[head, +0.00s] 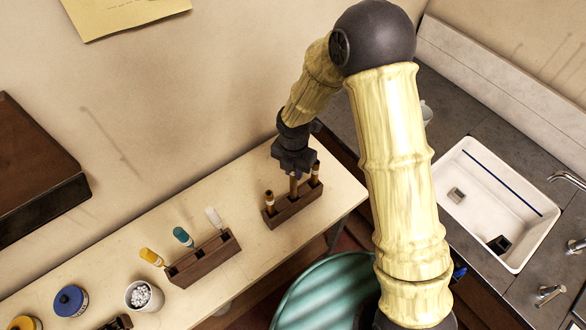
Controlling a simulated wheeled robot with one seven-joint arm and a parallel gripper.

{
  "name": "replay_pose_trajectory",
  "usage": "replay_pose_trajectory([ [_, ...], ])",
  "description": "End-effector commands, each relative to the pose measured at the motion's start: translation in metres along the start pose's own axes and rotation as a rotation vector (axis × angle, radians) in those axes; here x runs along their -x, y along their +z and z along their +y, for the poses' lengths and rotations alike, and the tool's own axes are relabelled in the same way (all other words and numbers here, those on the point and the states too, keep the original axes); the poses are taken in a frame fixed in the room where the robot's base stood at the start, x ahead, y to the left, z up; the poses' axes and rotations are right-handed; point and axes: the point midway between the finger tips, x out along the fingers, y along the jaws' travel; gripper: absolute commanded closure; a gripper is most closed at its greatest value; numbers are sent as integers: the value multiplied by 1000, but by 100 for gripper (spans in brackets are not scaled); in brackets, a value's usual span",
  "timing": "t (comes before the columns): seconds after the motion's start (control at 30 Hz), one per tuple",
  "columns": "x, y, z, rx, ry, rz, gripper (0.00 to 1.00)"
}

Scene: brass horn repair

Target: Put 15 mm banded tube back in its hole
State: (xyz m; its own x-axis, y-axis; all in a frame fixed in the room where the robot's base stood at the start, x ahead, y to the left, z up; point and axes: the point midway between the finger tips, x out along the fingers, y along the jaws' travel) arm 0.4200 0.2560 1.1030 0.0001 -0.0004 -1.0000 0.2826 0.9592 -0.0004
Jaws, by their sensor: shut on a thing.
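A dark wooden rack (293,208) stands on the pale bench below my gripper. A brown tube with a pale band (269,203) stands upright at its left end, and a similar tube (315,176) stands at its right end. My gripper (295,173) points down over the middle of the rack and is shut on a brown banded tube (294,187) between those two. The held tube looks upright, with its lower end at the rack's middle; I cannot tell whether that end is inside a hole. My gripper hides its top.
A white cup of white pieces (145,296) and round tins (70,301) lie farther left. A white sink (495,200) is at the right.

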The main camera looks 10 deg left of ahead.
Motion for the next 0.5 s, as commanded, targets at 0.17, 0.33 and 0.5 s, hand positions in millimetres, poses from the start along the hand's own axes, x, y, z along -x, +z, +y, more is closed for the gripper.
replay_pose_trajectory([
  [0.17,-4,0,0,0,0,0,100],
  [0.33,-8,-1,1,2,1,0,100],
  [0.5,-11,-1,1,3,1,0,100],
])
